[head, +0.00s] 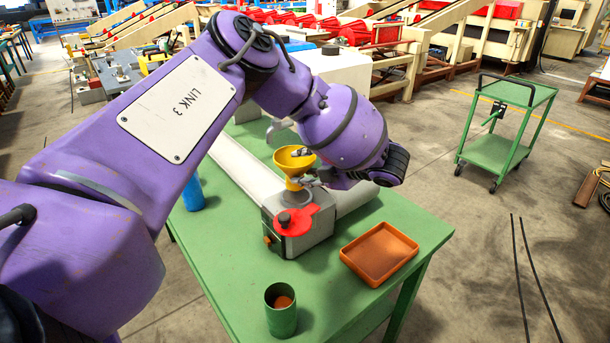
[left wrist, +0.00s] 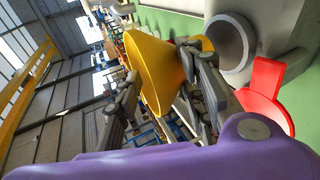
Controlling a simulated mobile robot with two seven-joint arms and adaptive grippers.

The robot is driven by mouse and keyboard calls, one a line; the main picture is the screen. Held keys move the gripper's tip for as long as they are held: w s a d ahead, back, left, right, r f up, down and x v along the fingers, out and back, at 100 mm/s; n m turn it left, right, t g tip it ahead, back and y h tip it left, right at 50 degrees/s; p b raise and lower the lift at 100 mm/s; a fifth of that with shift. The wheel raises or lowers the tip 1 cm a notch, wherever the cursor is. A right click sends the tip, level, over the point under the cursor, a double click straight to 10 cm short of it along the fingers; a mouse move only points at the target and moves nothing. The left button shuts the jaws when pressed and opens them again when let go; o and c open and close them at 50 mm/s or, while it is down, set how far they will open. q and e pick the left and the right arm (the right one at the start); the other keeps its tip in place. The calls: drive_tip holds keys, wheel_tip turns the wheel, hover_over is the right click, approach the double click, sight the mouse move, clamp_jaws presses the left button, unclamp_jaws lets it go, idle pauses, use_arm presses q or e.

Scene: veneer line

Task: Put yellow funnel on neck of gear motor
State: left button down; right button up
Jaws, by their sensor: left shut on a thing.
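The yellow funnel (head: 291,158) is upright, wide mouth up, over the grey gear motor (head: 308,229) on the green table. My left gripper (head: 307,178) is shut on the funnel at its narrow lower part; the funnel also shows in the left wrist view (left wrist: 153,72). In that view the gear motor's round grey neck (left wrist: 230,48) lies close to the spout end. My right gripper is not in view.
A red part (head: 293,221) sits on the motor's near side. An orange tray (head: 379,252) stands to the right, a green cup (head: 281,309) in front and a blue cylinder (head: 192,192) to the left. A green trolley (head: 503,130) stands apart on the floor.

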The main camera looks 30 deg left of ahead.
sight(302, 175)
use_arm(q)
drive_tip(key=shift+f, duration=1.5)
drive_tip(key=shift+f, duration=0.1)
drive_tip(key=c, duration=1.1)
unclamp_jaws()
drive_tip(key=shift+d, duration=0.1)
drive_tip(key=v, duration=1.2)
